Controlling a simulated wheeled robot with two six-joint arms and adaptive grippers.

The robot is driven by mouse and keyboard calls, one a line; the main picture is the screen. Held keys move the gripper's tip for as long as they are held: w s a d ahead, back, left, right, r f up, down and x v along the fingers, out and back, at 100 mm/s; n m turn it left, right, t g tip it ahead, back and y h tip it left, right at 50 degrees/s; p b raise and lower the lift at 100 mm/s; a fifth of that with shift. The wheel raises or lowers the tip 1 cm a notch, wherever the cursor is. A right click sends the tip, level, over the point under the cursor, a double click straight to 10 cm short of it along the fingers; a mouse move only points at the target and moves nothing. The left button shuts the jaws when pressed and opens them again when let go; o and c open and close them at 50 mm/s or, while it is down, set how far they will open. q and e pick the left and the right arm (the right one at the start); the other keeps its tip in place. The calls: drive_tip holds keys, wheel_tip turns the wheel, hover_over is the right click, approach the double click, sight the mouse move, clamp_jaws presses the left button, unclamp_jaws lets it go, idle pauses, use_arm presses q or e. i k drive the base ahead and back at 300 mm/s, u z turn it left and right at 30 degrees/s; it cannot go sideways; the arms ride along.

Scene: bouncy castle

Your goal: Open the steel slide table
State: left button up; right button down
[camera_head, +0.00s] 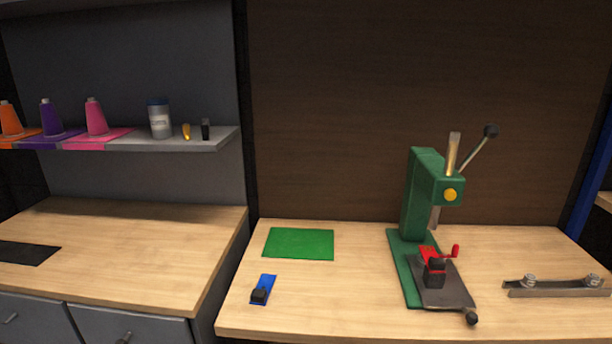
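A green hand press (416,200) stands on the right part of the wooden workbench, with a lever ending in a dark knob at its top. The dark steel slide table (446,290) lies on the press's green base, with a black round knob (471,318) at its front end. A red clamp with a red handle (454,251) and a black block (434,272) sit on the slide table. I cannot tell from this view how far the slide table is pulled out. Neither of my grippers is in view.
A green mat (298,244) and a blue piece with a black block (262,289) lie left of the press. A metal bar with two bolts (556,287) lies to its right. Thread cones (96,118) and a jar (159,118) stand on the shelf at left. The bench's front middle is clear.

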sight(438, 291)
drive_tip(key=z, duration=1.25)
drive_tip(key=k, duration=1.3)
drive_tip(key=z, duration=0.7)
drive_tip(key=i, duration=0.55)
drive_tip(key=z, duration=0.95)
drive_tip(key=i, duration=0.9)
drive_tip(key=u, duration=0.75)
drive_tip(key=i, duration=0.6)
drive_tip(key=u, duration=0.6)
